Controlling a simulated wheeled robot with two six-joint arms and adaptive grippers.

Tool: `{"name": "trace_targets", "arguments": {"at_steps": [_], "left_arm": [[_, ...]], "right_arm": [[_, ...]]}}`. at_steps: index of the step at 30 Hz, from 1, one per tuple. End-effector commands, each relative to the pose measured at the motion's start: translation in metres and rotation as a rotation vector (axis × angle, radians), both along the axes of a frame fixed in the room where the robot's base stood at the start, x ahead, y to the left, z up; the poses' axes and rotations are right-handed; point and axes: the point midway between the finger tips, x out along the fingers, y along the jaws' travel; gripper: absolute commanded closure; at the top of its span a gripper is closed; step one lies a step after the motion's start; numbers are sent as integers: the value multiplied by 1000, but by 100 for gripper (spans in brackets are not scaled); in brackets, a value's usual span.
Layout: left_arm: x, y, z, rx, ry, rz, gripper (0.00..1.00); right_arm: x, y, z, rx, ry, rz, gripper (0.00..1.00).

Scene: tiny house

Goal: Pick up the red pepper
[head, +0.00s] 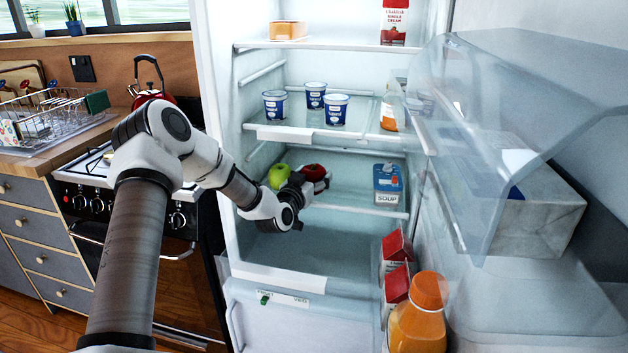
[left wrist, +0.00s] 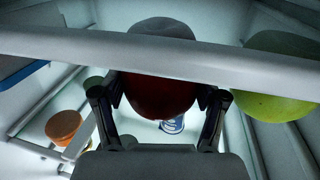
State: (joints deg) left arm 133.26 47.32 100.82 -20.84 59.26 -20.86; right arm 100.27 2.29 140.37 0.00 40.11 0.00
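The red pepper (head: 314,171) shows as a rounded red thing on the middle fridge shelf, partly covered by my left gripper (head: 316,184). In the left wrist view the red pepper (left wrist: 160,95) lies between the two fingers of my left gripper (left wrist: 160,105), which flank it closely on both sides. A pale bar crosses in front of its upper part. The fingertips are partly hidden, and I cannot tell whether they press on it. My right gripper is not in view.
A green apple (head: 278,176) sits just left of the pepper. A blue soup carton (head: 387,184) stands to the right on the same shelf. Several yogurt cups (head: 315,96) are on the shelf above. The open fridge door (head: 520,110) closes off the right side.

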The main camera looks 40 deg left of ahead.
Motion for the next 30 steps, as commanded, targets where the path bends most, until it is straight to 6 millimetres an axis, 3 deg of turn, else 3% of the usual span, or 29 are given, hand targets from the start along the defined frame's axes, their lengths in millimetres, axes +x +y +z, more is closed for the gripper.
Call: {"name": "trace_targets", "arguments": {"at_steps": [1,2,14,23,30], "left_arm": [[0,0,0,0,0,0,58],[0,0,0,0,0,0,65],[0,0,2,0,0,0,65],[0,0,35,1,-4,0,65],[-46,3,43,-11,-2,5,66]], "right_arm": [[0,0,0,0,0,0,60],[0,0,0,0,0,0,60],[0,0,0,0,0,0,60],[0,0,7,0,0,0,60],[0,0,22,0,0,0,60]]}}
